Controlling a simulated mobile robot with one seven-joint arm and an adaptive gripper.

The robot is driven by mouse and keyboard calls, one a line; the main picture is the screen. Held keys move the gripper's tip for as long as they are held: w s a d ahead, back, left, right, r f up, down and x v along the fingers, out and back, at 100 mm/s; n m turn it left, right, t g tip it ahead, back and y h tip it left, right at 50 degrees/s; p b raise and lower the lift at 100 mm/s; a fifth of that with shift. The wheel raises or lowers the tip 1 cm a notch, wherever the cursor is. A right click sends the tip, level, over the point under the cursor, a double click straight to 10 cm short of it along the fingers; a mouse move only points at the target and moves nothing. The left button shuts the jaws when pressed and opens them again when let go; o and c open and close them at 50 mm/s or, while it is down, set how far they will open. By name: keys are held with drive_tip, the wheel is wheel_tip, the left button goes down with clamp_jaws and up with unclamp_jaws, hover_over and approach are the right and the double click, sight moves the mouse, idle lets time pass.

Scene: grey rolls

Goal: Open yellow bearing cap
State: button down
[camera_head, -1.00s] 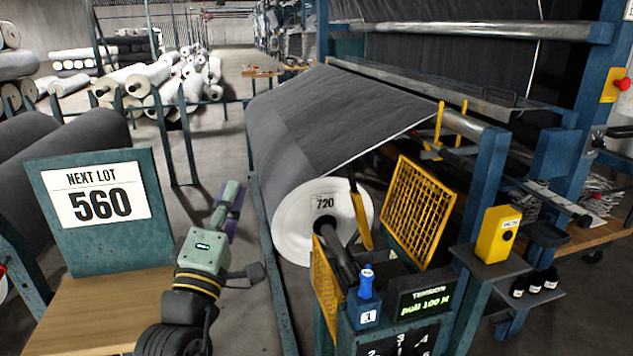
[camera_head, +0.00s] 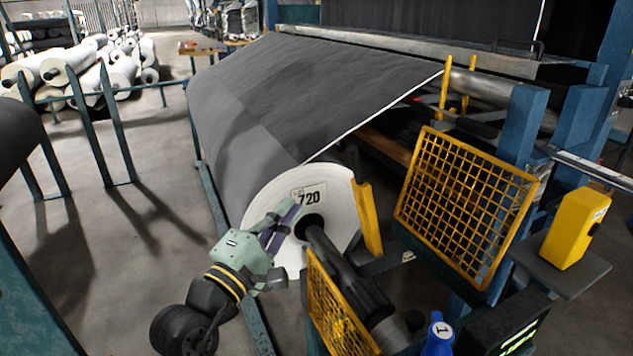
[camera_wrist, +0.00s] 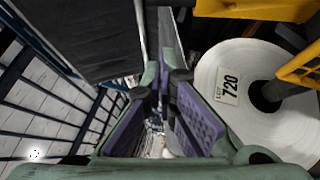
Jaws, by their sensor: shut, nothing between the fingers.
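A yellow piece (camera_head: 367,217), which looks like the bearing cap, stands upright at the right side of the white roll end (camera_head: 262,212) marked 720, beside the dark shaft (camera_head: 335,268). My gripper (camera_head: 292,213) is shut and empty in front of the roll's face, left of the shaft and apart from the yellow piece. In the wrist view my purple-padded fingers (camera_wrist: 166,85) point ahead, with the roll end (camera_wrist: 232,95) to their right. Yellow parts show at its top and right edges; I cannot tell which is the cap.
A yellow mesh guard (camera_head: 465,205) stands right of the shaft, and a smaller one (camera_head: 338,303) stands in front. A yellow box (camera_head: 575,230) sits on a shelf at right. Open floor (camera_head: 130,250) lies to the left.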

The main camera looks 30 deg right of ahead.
drive_tip(key=s+d+p+x, duration=0.1)
drive_tip(key=s+p+x, duration=0.1)
drive_tip(key=x, duration=1)
drive_tip(key=shift+d+r, duration=0.35)
drive_tip(key=shift+d, duration=0.15)
drive_tip(key=shift+p, duration=0.3)
